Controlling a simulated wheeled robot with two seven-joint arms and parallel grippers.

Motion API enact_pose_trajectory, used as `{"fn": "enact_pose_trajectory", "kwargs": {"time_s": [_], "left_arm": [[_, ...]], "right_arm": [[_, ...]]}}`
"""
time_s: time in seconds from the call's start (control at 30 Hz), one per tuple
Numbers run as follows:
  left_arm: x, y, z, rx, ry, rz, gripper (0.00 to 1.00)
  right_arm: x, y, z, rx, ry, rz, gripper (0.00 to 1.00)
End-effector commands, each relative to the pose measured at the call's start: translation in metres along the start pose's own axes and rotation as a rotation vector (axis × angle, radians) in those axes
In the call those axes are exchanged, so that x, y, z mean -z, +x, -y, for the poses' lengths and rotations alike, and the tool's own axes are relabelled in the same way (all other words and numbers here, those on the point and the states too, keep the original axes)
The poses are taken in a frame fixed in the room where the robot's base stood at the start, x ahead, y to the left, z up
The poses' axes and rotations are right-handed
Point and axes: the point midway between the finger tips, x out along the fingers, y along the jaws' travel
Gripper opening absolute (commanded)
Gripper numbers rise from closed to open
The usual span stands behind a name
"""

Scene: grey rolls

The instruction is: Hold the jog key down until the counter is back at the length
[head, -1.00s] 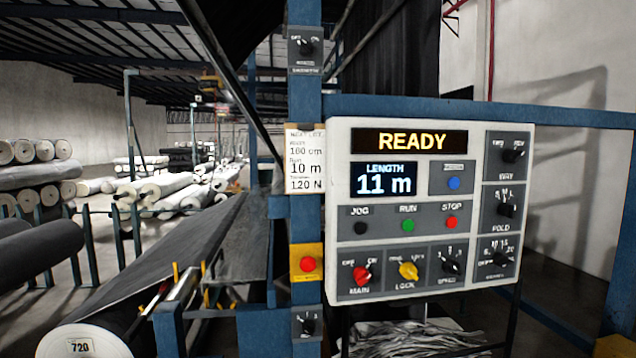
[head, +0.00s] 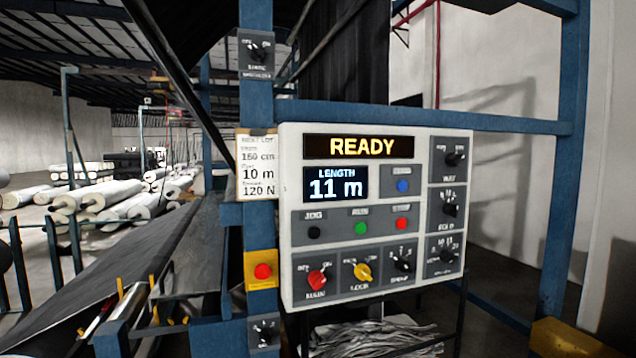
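The white control panel (head: 378,275) stands upright right of centre in the head view. Its upper display (head: 362,146) reads READY. The length counter (head: 336,186) reads 11 m. The black jog key (head: 314,232) sits at the left of the key row, with the green run key (head: 361,228) and red stop key (head: 401,223) to its right. A paper card (head: 257,166) on the post left of the panel reads NEXT LOT, 160 cm, 10 m, 120 N. Neither gripper shows, and nothing touches the panel.
A blue post (head: 258,100) carries a red button on a yellow plate (head: 262,270). Dark fabric (head: 130,270) slopes across the lower left. White rolls (head: 110,195) lie behind. A yellow block (head: 570,338) is at the lower right. The space before the panel looks clear.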

Motion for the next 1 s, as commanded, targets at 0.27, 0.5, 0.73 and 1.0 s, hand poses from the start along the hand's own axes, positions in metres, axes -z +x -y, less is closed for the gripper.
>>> {"fn": "enact_pose_trajectory", "kwargs": {"time_s": [0.27, 0.5, 0.73, 1.0], "left_arm": [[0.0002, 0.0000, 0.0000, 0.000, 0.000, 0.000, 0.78], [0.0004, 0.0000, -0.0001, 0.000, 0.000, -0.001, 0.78], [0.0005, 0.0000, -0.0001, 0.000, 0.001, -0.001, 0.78], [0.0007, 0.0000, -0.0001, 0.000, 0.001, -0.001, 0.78]], "right_arm": [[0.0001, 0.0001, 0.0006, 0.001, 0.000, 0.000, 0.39], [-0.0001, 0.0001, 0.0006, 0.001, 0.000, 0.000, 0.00], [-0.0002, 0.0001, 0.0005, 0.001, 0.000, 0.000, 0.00], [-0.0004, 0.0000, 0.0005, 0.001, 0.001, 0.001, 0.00]]}}
